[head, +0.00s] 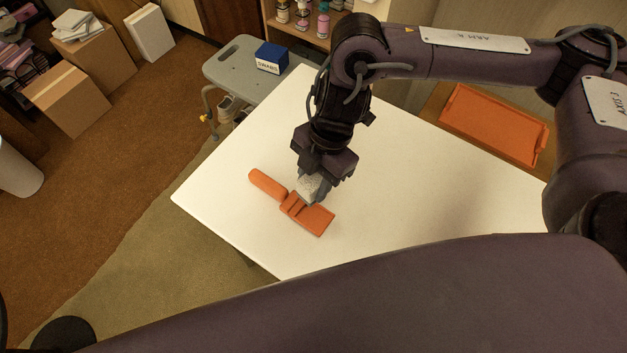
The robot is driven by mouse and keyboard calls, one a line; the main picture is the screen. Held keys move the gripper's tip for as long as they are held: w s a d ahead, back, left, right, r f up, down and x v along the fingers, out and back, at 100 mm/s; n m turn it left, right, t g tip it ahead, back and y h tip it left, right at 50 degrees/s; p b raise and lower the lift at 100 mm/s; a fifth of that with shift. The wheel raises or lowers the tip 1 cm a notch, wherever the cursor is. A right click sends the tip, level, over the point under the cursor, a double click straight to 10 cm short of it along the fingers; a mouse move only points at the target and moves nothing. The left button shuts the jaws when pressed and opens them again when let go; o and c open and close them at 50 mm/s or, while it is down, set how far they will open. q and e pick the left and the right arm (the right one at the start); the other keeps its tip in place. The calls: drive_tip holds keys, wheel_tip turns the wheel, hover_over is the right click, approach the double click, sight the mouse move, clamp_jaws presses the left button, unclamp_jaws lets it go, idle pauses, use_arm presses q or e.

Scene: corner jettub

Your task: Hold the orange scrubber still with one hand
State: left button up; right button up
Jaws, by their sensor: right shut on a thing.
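The orange scrubber (318,220) lies on the white tabletop (400,200), its rounded handle (267,183) pointing up and left and its flat, ridged head at the lower right. My right gripper (318,190) reaches down from above, right over the scrubber. It is shut on a small pale grey thing (309,187), which sits just above or against the scrubber near where handle and head meet. I cannot tell whether they touch. The fingertips are partly hidden. My left gripper is not in view.
An orange tray (495,124) lies beyond the table's right side. A grey bench (235,72) with a blue box (271,58) stands at the table's far left corner. Cardboard boxes (68,97) stand on the brown floor at left. The tabletop around the scrubber is clear.

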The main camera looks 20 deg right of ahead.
sight(314, 216)
drive_tip(key=shift+s+a+f+n+g, duration=0.1)
drive_tip(key=shift+s+a+n+g, duration=0.1)
drive_tip(key=shift+s+n, duration=0.3)
drive_tip(key=shift+s+a+f+n+g, duration=0.1)
drive_tip(key=shift+s+a+n, duration=0.05)
drive_tip(key=shift+s+n, duration=0.3)
drive_tip(key=shift+s+f, duration=0.1)
drive_tip(key=shift+f, duration=0.05)
wheel_tip(314, 216, down, 4)
drive_tip(key=b, duration=0.3)
drive_tip(key=shift+r, duration=0.2)
use_arm(q)
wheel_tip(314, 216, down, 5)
drive_tip(key=b, duration=0.2)
use_arm(e)
drive_tip(key=shift+f, duration=0.95)
wheel_tip(314, 216, up, 4)
drive_tip(key=p, duration=0.4)
drive_tip(key=shift+r, duration=0.2)
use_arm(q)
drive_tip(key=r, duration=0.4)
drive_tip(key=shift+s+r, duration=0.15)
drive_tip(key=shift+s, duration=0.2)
